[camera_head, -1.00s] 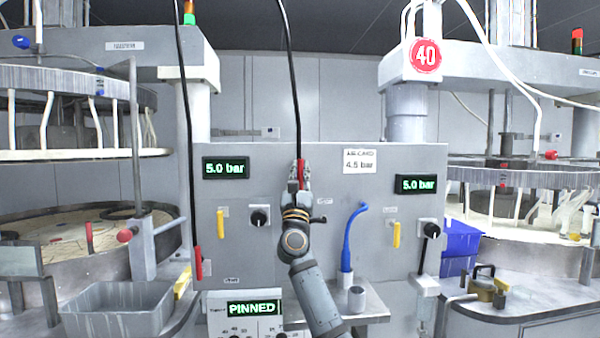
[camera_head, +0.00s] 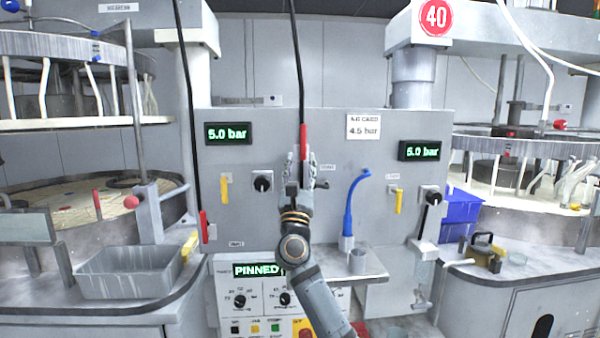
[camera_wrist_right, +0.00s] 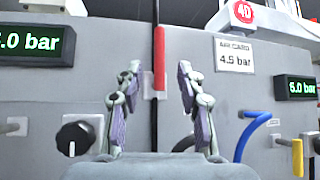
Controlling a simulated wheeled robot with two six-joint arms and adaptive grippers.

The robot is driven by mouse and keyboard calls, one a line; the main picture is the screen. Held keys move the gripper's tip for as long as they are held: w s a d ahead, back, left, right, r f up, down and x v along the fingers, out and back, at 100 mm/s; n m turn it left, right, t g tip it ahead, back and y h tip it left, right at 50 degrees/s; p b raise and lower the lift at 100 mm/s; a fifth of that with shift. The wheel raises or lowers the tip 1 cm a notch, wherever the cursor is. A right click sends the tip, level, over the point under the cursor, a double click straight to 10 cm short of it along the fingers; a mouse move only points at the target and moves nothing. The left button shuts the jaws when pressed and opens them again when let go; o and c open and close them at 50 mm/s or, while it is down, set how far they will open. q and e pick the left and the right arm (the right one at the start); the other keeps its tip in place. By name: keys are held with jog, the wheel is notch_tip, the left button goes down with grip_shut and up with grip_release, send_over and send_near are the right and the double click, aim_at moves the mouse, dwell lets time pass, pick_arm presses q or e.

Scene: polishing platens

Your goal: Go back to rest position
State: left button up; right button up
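My right gripper (camera_head: 301,170) is raised in front of the grey control panel (camera_head: 330,215). In the right wrist view its two fingers (camera_wrist_right: 158,95) stand wide apart with nothing between the pads. A red-handled piece (camera_head: 303,141) on a hanging black cable (camera_head: 298,60) is just beyond the fingertips. In the wrist view the red piece (camera_wrist_right: 159,66) shows in the gap between the fingers, farther off, and does not look gripped. My left gripper is in neither view.
The panel carries pressure displays (camera_head: 228,133), yellow levers (camera_head: 225,190), black knobs and a blue hose (camera_head: 350,205). A grey basin (camera_head: 130,270) is at left. Blue bins (camera_head: 460,215) and a brass-coloured item (camera_head: 484,252) are at right. Round platens stand on both sides.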

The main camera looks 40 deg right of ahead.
jog(key=v, duration=0.3)
dwell(0.5)
